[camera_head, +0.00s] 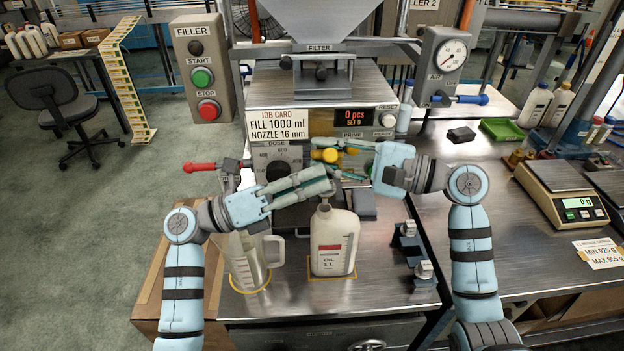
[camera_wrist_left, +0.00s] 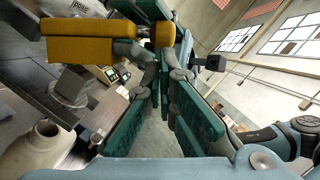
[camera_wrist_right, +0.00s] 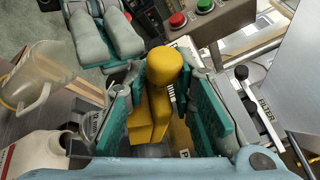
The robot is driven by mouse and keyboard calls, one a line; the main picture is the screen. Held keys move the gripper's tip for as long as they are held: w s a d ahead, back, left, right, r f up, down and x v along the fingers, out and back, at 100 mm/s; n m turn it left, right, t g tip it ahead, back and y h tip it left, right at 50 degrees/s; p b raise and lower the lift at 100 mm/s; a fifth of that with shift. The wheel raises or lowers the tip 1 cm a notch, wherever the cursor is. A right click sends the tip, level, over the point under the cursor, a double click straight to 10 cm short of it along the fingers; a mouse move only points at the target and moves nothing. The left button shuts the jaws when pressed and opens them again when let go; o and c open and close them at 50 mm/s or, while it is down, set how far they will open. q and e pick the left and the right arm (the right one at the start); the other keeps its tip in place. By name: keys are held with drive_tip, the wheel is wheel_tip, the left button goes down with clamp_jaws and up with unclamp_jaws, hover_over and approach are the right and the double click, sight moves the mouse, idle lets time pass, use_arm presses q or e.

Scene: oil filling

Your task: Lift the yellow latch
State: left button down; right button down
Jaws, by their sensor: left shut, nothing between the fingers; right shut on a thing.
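The yellow latch (camera_head: 328,155) is on the front of the filler, below the display. In the right wrist view the yellow latch (camera_wrist_right: 160,85) lies between the teal finger pads. My right gripper (camera_head: 338,158) reaches in from the right and is shut on the latch, partly hiding it. My left gripper (camera_head: 328,178) is shut and empty, just below the latch and above the bottle. In the left wrist view the latch (camera_wrist_left: 80,48) shows just beyond the left fingers. Whether the left fingers touch the latch, I cannot tell.
A white bottle (camera_head: 333,245) stands under the left gripper, with a clear jug (camera_head: 246,268) to its left. A red-handled valve (camera_head: 205,166) is left of the dose dial (camera_head: 280,168). Small blue holders (camera_head: 410,245) stand at right. A scale (camera_head: 560,195) is farther right.

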use_arm(q)
drive_tip(key=shift+w+d+r, duration=0.1)
drive_tip(key=shift+w+r, duration=0.25)
drive_tip(key=shift+r, duration=0.4)
use_arm(e)
drive_tip(key=shift+a+r, duration=0.1)
drive_tip(key=c, duration=1.4)
unclamp_jaws()
drive_tip(key=shift+c, duration=0.2)
use_arm(q)
drive_tip(key=shift+w+f, duration=0.1)
